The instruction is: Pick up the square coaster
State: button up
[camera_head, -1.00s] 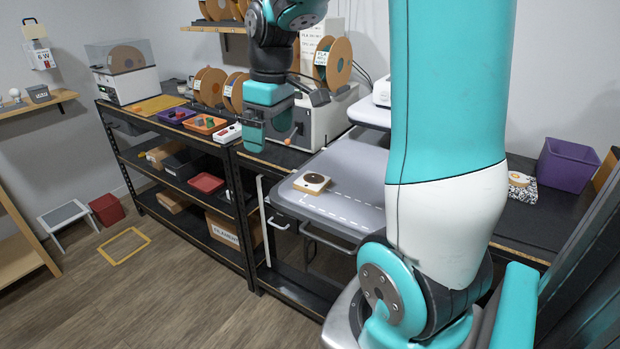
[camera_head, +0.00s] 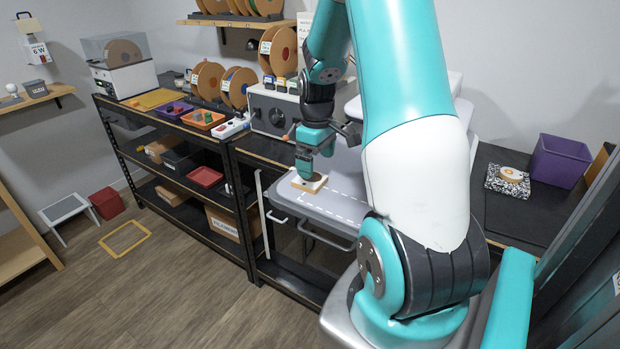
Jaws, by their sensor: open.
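A square coaster (camera_head: 314,185), white on top with a tan edge, lies on the grey surface (camera_head: 340,200) near its left front corner. My gripper (camera_head: 305,172) points down right above the coaster and hides part of its top. The jaws are open. I cannot tell whether the fingertips touch the coaster or stand just above it. Farther right, a black-and-white patterned square piece (camera_head: 520,190) lies on the dark bench, with a round orange-and-white thing (camera_head: 511,174) on it.
A purple bin (camera_head: 558,160) stands at the right on the bench. Left of my gripper are a grey machine (camera_head: 268,112), an orange tray (camera_head: 203,119) and a purple tray (camera_head: 174,110). Filament spools (camera_head: 237,88) stand behind. A dashed white line crosses the grey surface.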

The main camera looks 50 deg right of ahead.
aim_at(316, 180)
jog(key=shift+s+a+f+p, duration=0.1)
jog(key=shift+f+p, duration=0.9)
jog(key=shift+f, duration=1.7)
jog(key=c, duration=0.9)
